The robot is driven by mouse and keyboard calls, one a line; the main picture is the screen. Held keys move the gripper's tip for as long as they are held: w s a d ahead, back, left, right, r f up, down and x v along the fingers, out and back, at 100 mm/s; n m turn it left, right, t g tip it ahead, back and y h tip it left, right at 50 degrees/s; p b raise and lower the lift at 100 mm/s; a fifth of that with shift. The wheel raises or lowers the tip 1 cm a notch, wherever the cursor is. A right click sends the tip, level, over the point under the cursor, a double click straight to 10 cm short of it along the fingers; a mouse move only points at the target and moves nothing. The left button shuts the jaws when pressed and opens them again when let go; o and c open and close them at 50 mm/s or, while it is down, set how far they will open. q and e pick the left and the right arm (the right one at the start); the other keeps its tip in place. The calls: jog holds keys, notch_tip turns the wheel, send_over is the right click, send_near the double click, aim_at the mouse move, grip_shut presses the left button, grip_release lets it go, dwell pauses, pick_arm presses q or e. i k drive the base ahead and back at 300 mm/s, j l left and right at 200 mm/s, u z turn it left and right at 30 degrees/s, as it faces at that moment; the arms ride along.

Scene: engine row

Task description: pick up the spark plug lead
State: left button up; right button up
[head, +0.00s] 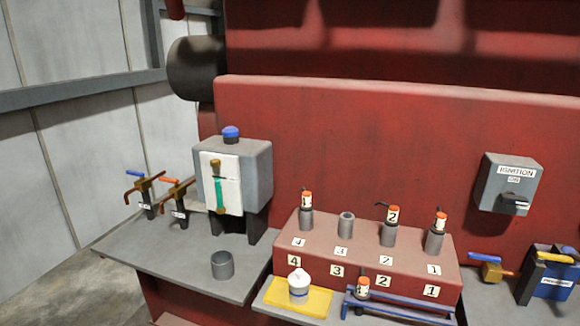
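Orange-capped leads with number labels sit on the grey posts marked 4 (306,200), 2 (393,214) and 1 (440,221) of the red block. The grey post marked 3 (345,224) has no orange cap and looks open at the top. Another orange-capped lead (362,286) stands at the left end of the blue rail rack (410,306) in front of the block; its number is too small to read surely. Neither gripper is in view.
A white-topped item (298,284) stands on a yellow tray (316,302) left of the rack. A grey cup (222,265) stands on the grey shelf (180,262). A grey tank (258,172), valves (145,187) and an ignition box (508,183) are around. The shelf's middle is mostly clear.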

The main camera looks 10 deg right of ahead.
aim_at(361, 294)
jog(key=i+j+z, duration=0.1)
jog(key=z, duration=0.35)
jog(key=j+z, duration=0.25)
jog(key=z, duration=0.2)
jog(key=j+z, duration=0.2)
jog(key=z, duration=0.25)
jog(key=j+z, duration=0.2)
jog(key=z, duration=0.25)
jog(key=j+z, duration=0.1)
jog(key=j, duration=0.35)
jog(key=k+j+z, duration=0.1)
jog(key=j, duration=0.35)
jog(key=k+j+z, duration=0.15)
jog(key=j, duration=0.25)
jog(key=k+j+z, duration=0.1)
jog(key=j, duration=0.35)
jog(key=k+j+z, duration=0.1)
jog(key=j, duration=0.3)
jog(key=k+j, duration=0.1)
jog(key=k, duration=0.65)
